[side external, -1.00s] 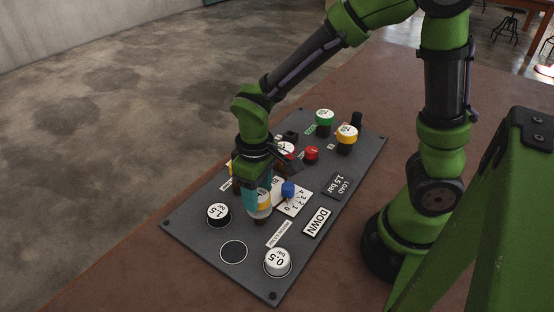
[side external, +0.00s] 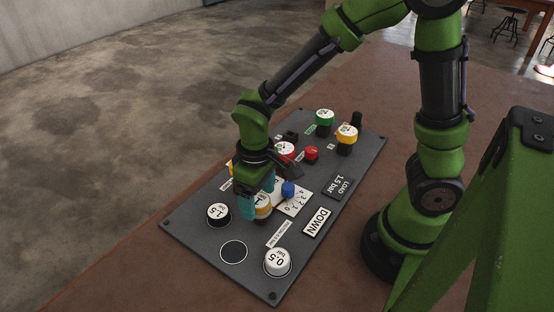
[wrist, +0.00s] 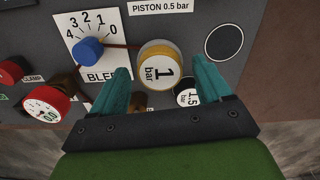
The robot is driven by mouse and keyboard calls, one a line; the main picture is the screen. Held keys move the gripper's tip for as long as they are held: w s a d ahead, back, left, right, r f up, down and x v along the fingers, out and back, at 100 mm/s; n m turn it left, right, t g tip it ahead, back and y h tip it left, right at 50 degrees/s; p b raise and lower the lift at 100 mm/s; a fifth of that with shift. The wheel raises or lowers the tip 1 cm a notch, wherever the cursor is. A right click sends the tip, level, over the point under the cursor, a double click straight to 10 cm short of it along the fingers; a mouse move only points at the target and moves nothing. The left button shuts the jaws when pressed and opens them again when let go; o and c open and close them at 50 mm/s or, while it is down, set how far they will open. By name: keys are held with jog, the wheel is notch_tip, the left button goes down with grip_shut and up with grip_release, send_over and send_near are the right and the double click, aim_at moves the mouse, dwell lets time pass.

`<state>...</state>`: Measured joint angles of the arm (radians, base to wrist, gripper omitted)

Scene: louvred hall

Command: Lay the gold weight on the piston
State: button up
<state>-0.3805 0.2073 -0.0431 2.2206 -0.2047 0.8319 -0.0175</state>
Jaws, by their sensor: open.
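The gold weight (side external: 263,208), with a white top marked 1 bar, stands on the panel near its middle; the wrist view also shows it (wrist: 160,68). It appears raised on the piston, which is mostly hidden beneath it, near a label reading PISTON 0.5 bar (wrist: 160,7). My gripper (side external: 257,202) is open, with its teal fingers to either side of the weight. In the wrist view the fingertips (wrist: 160,64) show gaps to the weight. I cannot tell whether either finger touches it.
An empty dark ring (side external: 233,251) lies between the 1.5 weight (side external: 218,212) and the white 0.5 bar weight (side external: 278,261). A blue knob (side external: 289,189) is close beside my gripper. A DOWN sign (side external: 317,222) and a LOAD 1.5 bar sign (side external: 340,186) are on the right.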

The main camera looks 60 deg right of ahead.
aim_at(259, 199)
notch_tip(259, 199, up, 12)
jog(key=s+d+r+m+t+y, duration=0.2)
jog(key=s+d+r+m+t, duration=0.3)
jog(key=s+d+t, duration=0.1)
jog(key=shift+d+r+t, duration=0.35)
jog(key=shift+d+t, duration=0.25)
jog(key=shift+d, duration=0.05)
